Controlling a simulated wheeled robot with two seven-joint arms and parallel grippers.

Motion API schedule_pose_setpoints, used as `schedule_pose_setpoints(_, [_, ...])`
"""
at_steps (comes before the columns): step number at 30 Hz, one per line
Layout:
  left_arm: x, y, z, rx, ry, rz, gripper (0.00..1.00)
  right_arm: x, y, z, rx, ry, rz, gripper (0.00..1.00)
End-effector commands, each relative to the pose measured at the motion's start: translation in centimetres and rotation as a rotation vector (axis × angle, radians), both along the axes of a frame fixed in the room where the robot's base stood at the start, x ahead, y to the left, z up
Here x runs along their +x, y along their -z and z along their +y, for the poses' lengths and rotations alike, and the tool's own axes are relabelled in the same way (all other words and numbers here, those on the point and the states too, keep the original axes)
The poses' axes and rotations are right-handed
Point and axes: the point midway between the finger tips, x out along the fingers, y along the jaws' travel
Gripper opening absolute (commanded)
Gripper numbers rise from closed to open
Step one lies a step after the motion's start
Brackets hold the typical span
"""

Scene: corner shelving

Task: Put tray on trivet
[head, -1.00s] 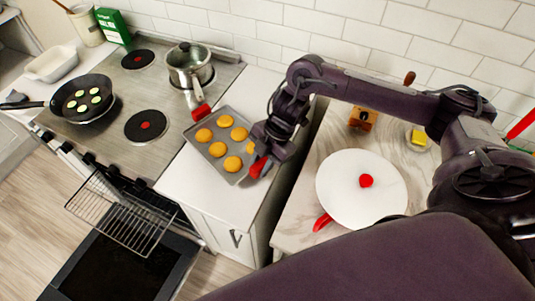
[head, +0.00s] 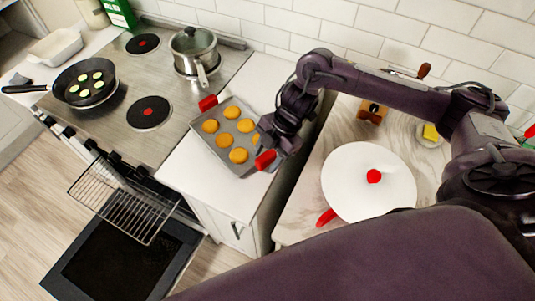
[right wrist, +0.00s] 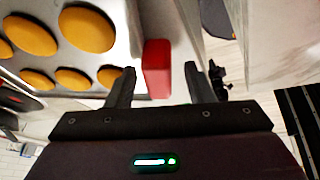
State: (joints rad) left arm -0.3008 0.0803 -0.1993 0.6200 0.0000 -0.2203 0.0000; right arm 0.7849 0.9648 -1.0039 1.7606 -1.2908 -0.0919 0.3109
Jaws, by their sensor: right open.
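The grey baking tray (head: 222,160) lies on the white counter right of the stove in the head view. It holds several round orange-yellow pieces and has a red handle at each end. My right gripper (head: 273,147) is at its near right handle (head: 265,160). In the right wrist view, the open fingers of my right gripper (right wrist: 160,76) stand on both sides of the red handle (right wrist: 156,68), apart from it. I cannot make out a trivet in these views. My left gripper is not in view.
A steel pot (head: 194,52) and a black pan (head: 83,85) stand on the stove (head: 180,100). An oven rack (head: 120,205) juts out below. Across a gap to the right, a marbled counter (head: 305,200) bears a white disc (head: 350,190) with a red knob and a wooden grinder (head: 372,110).

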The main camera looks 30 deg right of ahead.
Motion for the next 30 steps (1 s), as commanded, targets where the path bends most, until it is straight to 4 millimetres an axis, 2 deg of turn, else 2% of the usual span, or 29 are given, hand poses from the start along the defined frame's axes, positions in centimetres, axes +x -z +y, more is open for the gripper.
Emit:
schedule_pose_setpoints(5, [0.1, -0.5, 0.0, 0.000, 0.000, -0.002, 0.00, 0.1, -0.8, 0.0, 0.001, 0.001, -0.002, 0.48])
schedule_pose_setpoints(8, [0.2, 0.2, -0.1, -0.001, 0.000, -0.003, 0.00, 0.1, -1.7, -0.6, 0.000, 0.000, -0.005, 0.48])
schedule_pose_setpoints(14, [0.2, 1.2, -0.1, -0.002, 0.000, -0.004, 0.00, 0.2, -5.7, -2.4, -0.001, 0.001, -0.008, 0.48])
schedule_pose_setpoints(18, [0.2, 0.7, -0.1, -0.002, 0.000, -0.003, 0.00, 0.2, -8.8, -3.6, -0.002, 0.001, -0.006, 0.48])
schedule_pose_setpoints(21, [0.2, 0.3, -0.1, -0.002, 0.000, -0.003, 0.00, 0.2, -10.2, -4.1, -0.002, 0.000, -0.004, 0.48])
schedule_pose_setpoints(30, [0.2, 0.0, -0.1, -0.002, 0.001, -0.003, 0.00, 0.1, -11.5, -4.8, 0.001, 0.000, 0.000, 0.48])
